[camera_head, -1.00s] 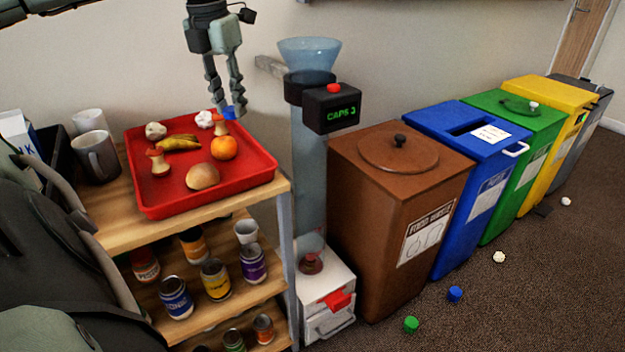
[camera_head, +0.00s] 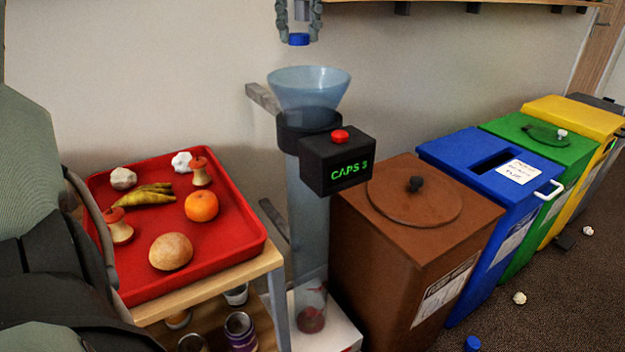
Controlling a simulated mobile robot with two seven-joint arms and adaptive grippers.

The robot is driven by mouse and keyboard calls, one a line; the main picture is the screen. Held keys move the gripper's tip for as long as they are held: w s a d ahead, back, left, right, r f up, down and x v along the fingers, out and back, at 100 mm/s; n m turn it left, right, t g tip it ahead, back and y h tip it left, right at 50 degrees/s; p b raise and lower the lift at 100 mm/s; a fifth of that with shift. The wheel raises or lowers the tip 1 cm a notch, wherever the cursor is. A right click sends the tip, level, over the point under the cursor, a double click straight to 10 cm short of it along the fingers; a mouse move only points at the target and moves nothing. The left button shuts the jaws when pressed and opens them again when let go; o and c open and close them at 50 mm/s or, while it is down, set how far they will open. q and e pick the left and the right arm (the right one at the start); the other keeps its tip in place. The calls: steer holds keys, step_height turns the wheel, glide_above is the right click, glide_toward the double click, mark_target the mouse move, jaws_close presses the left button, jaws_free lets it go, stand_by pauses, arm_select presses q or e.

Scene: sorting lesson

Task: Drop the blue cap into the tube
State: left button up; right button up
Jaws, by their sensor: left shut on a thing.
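My left gripper (camera_head: 299,32) is at the top of the view, pointing down and shut on the blue cap (camera_head: 298,40). The cap is held above the clear blue funnel (camera_head: 308,92), apart from its rim. The funnel sits on top of the clear upright tube (camera_head: 309,215), in a dark collar. A black counter box (camera_head: 338,165) with a red button on the tube's right side reads "CAPS 3". Something dark red lies at the bottom of the tube. My right gripper is not in view.
A red tray (camera_head: 240,238) with fruit, bread and scraps stands on a wooden shelf unit at left. Brown (camera_head: 430,230), blue (camera_head: 455,160), green and yellow bins stand at right. Another blue cap (camera_head: 472,344) and white crumpled pieces lie on the floor.

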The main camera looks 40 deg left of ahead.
arm_select(q)
steer(key=shift+f, duration=2.7)
steer(key=o, duration=0.8)
steer(key=shift+c, duration=0.2)
steer(key=shift+r, duration=0.1)
step_height(320, 180, up, 12)
steer(key=s+d, duration=0.1)
steer(key=shift+d+f, duration=0.1)
steer(key=shift+f, duration=0.1)
